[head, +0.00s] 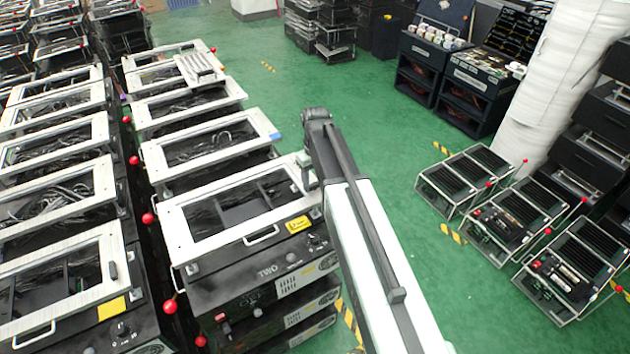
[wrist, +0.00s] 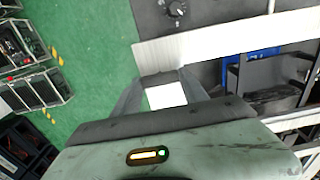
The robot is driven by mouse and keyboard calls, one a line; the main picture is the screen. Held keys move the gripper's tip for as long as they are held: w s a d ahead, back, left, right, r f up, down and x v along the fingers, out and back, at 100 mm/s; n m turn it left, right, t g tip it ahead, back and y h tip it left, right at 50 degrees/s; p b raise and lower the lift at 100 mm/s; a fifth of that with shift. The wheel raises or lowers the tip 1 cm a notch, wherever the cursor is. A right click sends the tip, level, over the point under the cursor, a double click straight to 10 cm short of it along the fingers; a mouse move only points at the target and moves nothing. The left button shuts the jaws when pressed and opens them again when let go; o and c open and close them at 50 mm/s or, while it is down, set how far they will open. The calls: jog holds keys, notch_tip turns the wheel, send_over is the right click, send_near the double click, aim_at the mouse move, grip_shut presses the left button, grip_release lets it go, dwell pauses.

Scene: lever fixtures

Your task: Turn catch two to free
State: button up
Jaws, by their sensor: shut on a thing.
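The dark fixture marked TWO (head: 268,271) stands at the centre, with a pale framed lid (head: 185,238) and a front handle. My gripper (wrist: 165,94) is at the lid's right side edge, with its fingers shut on a white block (wrist: 166,96). The block sits close against the pale lid frame (wrist: 225,38); I cannot tell whether it is the catch's own handle. In the head view my arm hides this spot. A red ball knob (head: 169,306) shows at the fixture's left front corner.
Similar framed fixtures (head: 210,145) stand in rows behind and to the left. Low racks (head: 520,212) with red-tipped levers stand at the right. A white wrapped column (head: 575,85) is behind them. Green floor (head: 395,155) is clear between the rows.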

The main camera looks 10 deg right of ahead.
aim_at(315, 184)
dwell(0.4)
jog(key=o, duration=1.4)
notch_tip(315, 184, up, 8)
jog(key=p, duration=0.8)
jog(key=shift+f, duration=0.1)
